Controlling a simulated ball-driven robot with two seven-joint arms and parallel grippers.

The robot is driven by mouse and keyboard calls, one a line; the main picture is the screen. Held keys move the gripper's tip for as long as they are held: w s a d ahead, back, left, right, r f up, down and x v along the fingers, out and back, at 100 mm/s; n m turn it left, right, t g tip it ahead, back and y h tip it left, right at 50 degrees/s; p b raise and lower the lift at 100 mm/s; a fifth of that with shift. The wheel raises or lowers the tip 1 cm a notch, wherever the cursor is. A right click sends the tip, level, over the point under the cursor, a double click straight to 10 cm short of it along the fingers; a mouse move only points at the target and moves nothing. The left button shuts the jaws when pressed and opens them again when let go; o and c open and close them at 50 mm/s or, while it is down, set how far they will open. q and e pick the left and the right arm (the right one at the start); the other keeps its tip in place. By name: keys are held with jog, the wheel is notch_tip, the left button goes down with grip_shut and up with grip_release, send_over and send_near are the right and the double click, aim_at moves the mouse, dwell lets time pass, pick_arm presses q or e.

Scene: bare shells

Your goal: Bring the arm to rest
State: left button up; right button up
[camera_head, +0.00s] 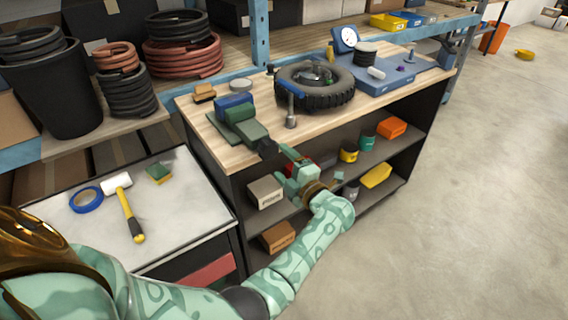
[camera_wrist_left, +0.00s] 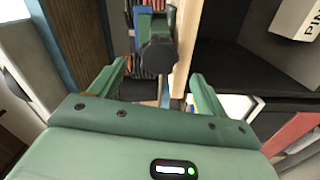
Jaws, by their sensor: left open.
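My left arm, pale green with darker patterns, reaches in from the lower left of the head view. Its gripper (camera_head: 284,166) is in front of the workbench, by the bench's front edge and the shelf opening. In the left wrist view the two green fingers (camera_wrist_left: 157,84) stand apart with nothing held between them. The dark round end of the green vise (camera_wrist_left: 157,56) shows ahead, between and beyond the fingertips. In the head view the vise (camera_head: 245,126) sits on the bench corner, close to the gripper; I cannot tell whether they touch. My right gripper is not in view.
The wooden workbench (camera_head: 190,113) carries a tire (camera_head: 315,98) and a blue scale (camera_head: 385,84). Its shelves hold boxes, including a white box (camera_head: 265,191), and cans. A side cabinet (camera_head: 75,222) bears a mallet (camera_head: 125,205) and blue tape (camera_head: 86,200). The floor (camera_head: 450,230) at right is clear.

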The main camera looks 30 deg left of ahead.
pick_arm(q)
jog(key=w+d+r+m+t+h, duration=0.1)
jog(key=w+d+m+t+h, duration=0.3)
jog(key=w+d+m+t, duration=0.35)
jog(key=d+f+m+t+h, duration=0.3)
jog(key=f+m+t+h, duration=0.15)
jog(key=m, duration=0.35)
jog(key=s+d+f+m+g+h, duration=0.3)
jog(key=s+f+m+h, duration=0.15)
jog(key=f, duration=0.55)
jog(key=s+d+f+m+g+h, duration=0.2)
jog(key=s+d+f+m+h, duration=0.3)
jog(key=f, duration=0.6)
jog(key=s+a+f+m+g, duration=0.35)
jog(key=s+f, duration=0.55)
jog(key=s, duration=0.4)
jog(key=s+a+f+m+g, duration=0.25)
jog(key=s+f+g, duration=0.25)
jog(key=s+f, duration=0.6)
jog(key=s+a+m+g, duration=0.1)
jog(key=s+a+g, duration=0.1)
jog(key=s, duration=1.1)
jog(key=s+a+f+m+g+y, duration=0.1)
jog(key=s+a+g, duration=0.1)
jog(key=s, duration=1.2)
jog(key=shift+a+f+g, duration=0.3)
jog(key=shift+a+g, duration=0.05)
jog(key=shift+a, duration=0.5)
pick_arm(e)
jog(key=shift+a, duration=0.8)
